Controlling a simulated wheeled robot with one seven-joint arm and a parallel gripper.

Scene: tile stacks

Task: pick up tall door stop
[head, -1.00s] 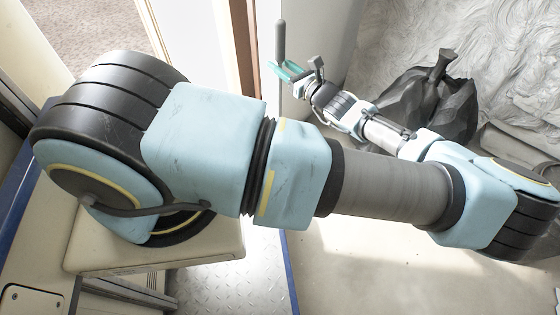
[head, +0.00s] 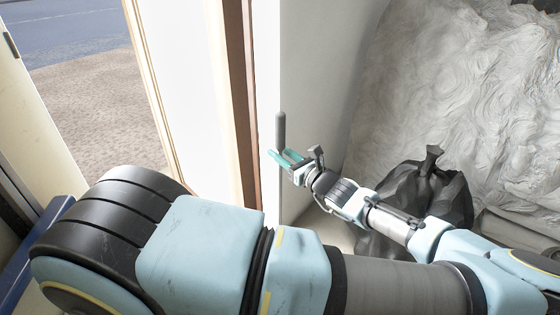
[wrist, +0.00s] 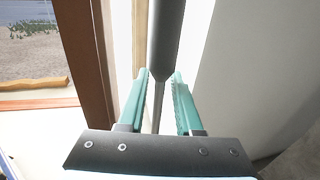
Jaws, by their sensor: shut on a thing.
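The tall door stop (head: 280,132) is a dark grey upright rod with a rounded top. My gripper (head: 285,157) has teal fingers and is shut on it, in the middle of the head view. The rod stands up above the fingers in front of the pale wall. In the wrist view the door stop (wrist: 166,40) runs down between the two teal fingers (wrist: 159,98). Its lower part narrows to a thin piece between them. Its bottom end is hard to make out.
A brown and cream door frame (head: 240,110) stands just left of the gripper, with an opening to the outside beyond. A white wall (head: 320,90) is behind and right. A black bag (head: 440,195) sits on the floor near my forearm, before a crumpled pale sheet (head: 450,80).

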